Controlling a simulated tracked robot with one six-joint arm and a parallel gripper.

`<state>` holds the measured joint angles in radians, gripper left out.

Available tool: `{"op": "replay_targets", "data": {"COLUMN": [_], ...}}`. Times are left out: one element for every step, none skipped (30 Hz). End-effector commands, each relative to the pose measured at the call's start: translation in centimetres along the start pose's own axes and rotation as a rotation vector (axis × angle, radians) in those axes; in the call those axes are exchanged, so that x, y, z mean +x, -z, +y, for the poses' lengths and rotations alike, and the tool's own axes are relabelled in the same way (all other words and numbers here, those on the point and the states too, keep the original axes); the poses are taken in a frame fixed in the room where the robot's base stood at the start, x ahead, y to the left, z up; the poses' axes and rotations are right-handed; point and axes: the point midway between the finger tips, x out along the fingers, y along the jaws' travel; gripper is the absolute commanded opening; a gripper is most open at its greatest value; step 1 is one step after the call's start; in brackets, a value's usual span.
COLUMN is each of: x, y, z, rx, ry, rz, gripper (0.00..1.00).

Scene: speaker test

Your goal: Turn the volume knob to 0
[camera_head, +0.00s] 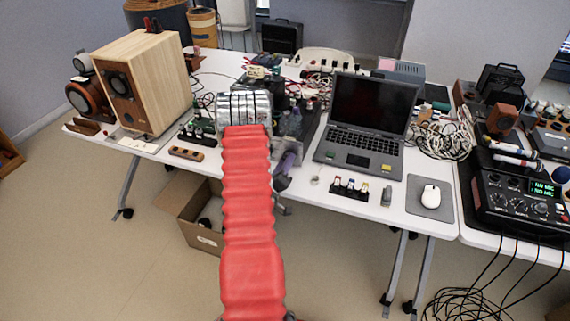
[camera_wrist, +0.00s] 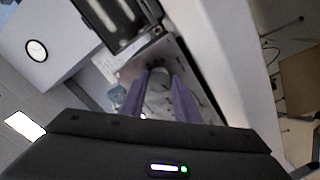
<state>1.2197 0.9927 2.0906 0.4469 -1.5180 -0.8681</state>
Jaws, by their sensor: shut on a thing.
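The silver amplifier (camera_head: 245,104) stands near the table's front edge, partly behind my red arm. In the wrist view, its metallic front panel (camera_wrist: 124,70) faces my gripper. In the head view, my gripper (camera_head: 289,161) is at the amplifier's front right, and the knob is hidden there.
A wooden speaker (camera_head: 146,80) stands left on the white table. An open laptop (camera_head: 367,120) is to the right, with a mouse (camera_head: 431,196) and mixer (camera_head: 520,203) beyond. An open cardboard box (camera_head: 190,215) lies below the table edge. Loose cables crowd the right side.

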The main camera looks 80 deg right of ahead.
Motion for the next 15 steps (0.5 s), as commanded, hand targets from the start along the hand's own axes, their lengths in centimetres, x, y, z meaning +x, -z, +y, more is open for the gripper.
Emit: {"op": "replay_targets", "data": {"x": [0.11, 0.11, 0.11, 0.11, 0.11, 0.10, 0.10, 0.10, 0.10, 0.10, 0.10, 0.09, 0.09, 0.09, 0.08], "y": [0.27, 0.28, 0.28, 0.29, 0.29, 0.30, 0.30, 0.31, 0.31, 0.32, 0.32, 0.33, 0.33, 0.34, 0.34], "z": [-0.13, -0.13, -0.13, -0.14, -0.13, -0.14, -0.14, -0.14, -0.15, -0.15, -0.15, -0.16, -0.16, -0.17, -0.17], "rx": [-0.043, -0.071, -0.108, -0.136, -0.163, -0.198, -0.223, -0.247, -0.278, -0.300, -0.321, -0.347, -0.364, -0.381, -0.401], "ry": [0.003, 0.003, 0.003, 0.003, 0.003, 0.003, 0.003, 0.003, 0.003, 0.003, 0.003, 0.004, 0.004, 0.004, 0.004], "rz": [0.006, 0.006, 0.006, 0.006, 0.007, 0.007, 0.007, 0.007, 0.007, 0.007, 0.008, 0.008, 0.008, 0.008, 0.008], "gripper": [0.06, 0.06, 0.06, 0.06, 0.06, 0.06, 0.06, 0.06, 0.06, 0.06, 0.06, 0.06, 0.06, 0.06, 0.06]}}
